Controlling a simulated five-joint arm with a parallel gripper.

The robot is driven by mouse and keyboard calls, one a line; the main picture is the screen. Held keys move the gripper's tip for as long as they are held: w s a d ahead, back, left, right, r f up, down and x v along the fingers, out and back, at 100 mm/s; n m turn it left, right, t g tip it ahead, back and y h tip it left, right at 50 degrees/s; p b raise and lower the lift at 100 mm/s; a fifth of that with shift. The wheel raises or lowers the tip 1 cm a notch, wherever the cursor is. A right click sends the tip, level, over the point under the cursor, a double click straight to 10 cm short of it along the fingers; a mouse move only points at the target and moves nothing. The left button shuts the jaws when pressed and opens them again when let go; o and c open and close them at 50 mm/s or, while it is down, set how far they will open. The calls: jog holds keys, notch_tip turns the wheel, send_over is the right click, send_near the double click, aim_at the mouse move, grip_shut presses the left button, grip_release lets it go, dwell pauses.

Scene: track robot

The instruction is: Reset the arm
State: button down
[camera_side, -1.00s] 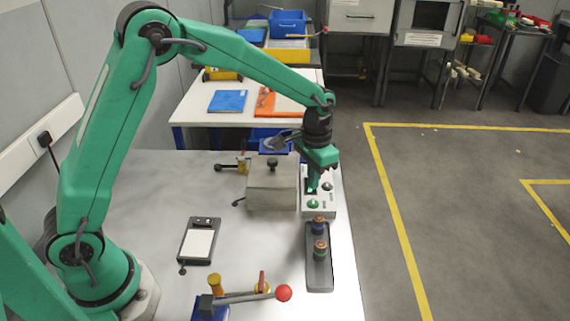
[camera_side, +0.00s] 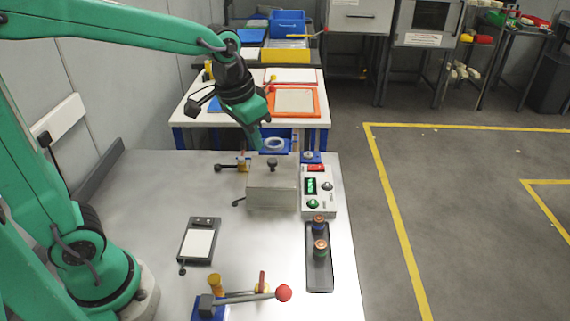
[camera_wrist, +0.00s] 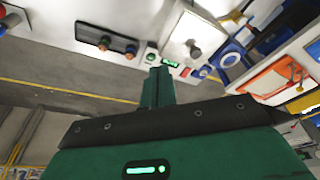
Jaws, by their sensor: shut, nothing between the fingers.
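My green arm reaches across the top left of the side view. My gripper (camera_side: 258,140) hangs tilted above the back of the metal table, just behind and above the grey metal block (camera_side: 272,190) with a black knob. Its fingers look closed together and empty. In the wrist view my gripper (camera_wrist: 157,75) shows as a narrow green shape with its fingers together. The white control box (camera_side: 318,203) with a green display, red switch and green button stands right of the block; it also shows in the wrist view (camera_wrist: 172,64).
A dark tray (camera_side: 319,277) with two small round parts lies at the table's right edge. A clamp lever with a red ball (camera_side: 284,293) is at the front. A black device with a white pad (camera_side: 199,243) lies left. A second table with an orange frame (camera_side: 296,114) stands behind.

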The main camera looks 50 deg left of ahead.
jog(key=s+a+r+n+t, duration=0.1)
jog(key=s+a+t, duration=0.1)
jog(key=s, duration=1.1)
jog(key=shift+a+r+t, duration=0.3)
jog(key=shift+a+r, duration=0.05)
jog(key=shift+a, duration=0.2)
